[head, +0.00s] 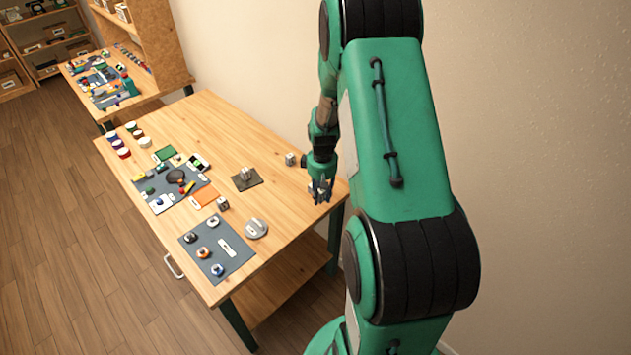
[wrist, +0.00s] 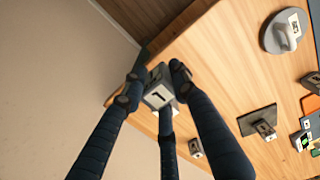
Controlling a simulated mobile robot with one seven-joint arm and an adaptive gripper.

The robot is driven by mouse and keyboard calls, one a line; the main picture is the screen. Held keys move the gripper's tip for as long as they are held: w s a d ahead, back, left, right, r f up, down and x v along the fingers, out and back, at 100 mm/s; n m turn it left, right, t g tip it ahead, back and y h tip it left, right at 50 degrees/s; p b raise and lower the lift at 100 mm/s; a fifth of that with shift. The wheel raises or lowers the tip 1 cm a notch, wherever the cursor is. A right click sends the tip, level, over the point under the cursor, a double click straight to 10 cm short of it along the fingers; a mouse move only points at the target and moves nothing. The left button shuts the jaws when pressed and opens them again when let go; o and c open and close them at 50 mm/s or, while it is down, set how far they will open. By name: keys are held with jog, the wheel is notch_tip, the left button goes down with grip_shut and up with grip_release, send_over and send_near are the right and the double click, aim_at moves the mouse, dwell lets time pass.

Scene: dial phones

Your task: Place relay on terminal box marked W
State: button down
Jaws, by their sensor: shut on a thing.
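My gripper (head: 320,190) is over the right end of the wooden table. In the wrist view my gripper (wrist: 158,86) is shut on a small grey block (wrist: 157,95) with a white label and a dark mark; its fingers touch opposite sides. I take it for the relay, but cannot be sure. In the head view the fingers mostly hide it. A small grey labelled box (head: 290,159) stands behind the gripper, also in the wrist view (wrist: 195,148). Another box (head: 246,173) sits on a dark square plate (head: 253,183). A third (head: 223,204) stands nearer. I cannot read a W.
A round grey piece (head: 256,229) and a grey mat (head: 214,262) with small parts lie at the table's front. Another cluttered grey mat (head: 149,187), orange and green cards and several coloured jars (head: 124,153) are farther left. Bare wood (head: 215,125) spans the back.

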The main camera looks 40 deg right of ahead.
jog(key=w+d, duration=0.2)
jog(key=w, duration=0.1)
jog(key=w+d, duration=0.2)
jog(key=w, duration=0.1)
jog(key=w+d+f+b, duration=0.1)
jog(key=w+d, duration=0.1)
jog(key=w, duration=0.1)
jog(key=shift+d, duration=0.3)
jog(key=shift+w, duration=0.15)
jog(key=shift+w+d, duration=0.2)
jog(key=shift+f+b, duration=0.3)
jog(key=shift+f, duration=1.5)
jog(key=shift+f, duration=0.1)
jog(key=c, duration=1.4)
grip_release()
jog(key=shift+o, duration=0.2)
notch_tip(320, 180, up, 12)
jog(key=p, duration=0.1)
jog(key=shift+p, duration=0.3)
